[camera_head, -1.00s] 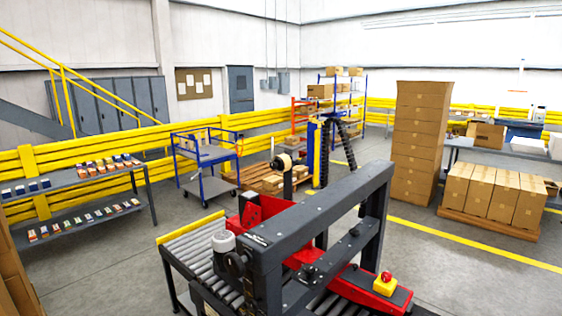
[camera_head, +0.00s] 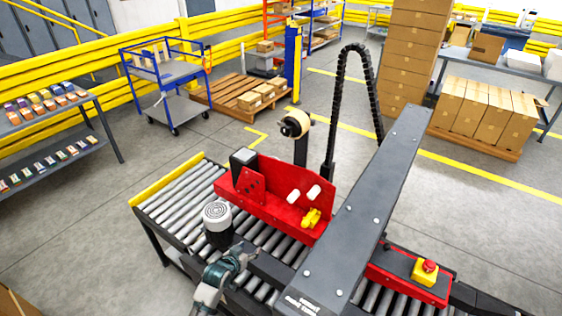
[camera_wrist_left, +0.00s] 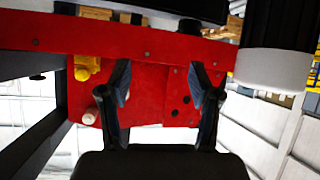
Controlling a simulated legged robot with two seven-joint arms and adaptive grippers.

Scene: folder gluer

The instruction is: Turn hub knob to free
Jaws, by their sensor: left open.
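A red machine panel (camera_head: 270,205) stands over the roller conveyor. It carries a yellow knob-like part (camera_head: 312,217) and two white pegs. I cannot tell whether this yellow part or another is the hub knob. My left gripper (camera_head: 244,253) is at the near side of the machine, close to the white-topped black cylinder (camera_head: 217,215). In the left wrist view my left gripper (camera_wrist_left: 165,88) has its fingers apart with nothing between them. The red panel (camera_wrist_left: 150,85) lies beyond them, with the yellow part (camera_wrist_left: 87,68) to the left. My right gripper is not in view.
A dark grey beam (camera_head: 375,195) crosses over the conveyor. A yellow box with a red button (camera_head: 428,268) sits to its right. A roll (camera_head: 295,124) stands on a post behind the panel. The roller conveyor (camera_head: 180,200) is bare at left.

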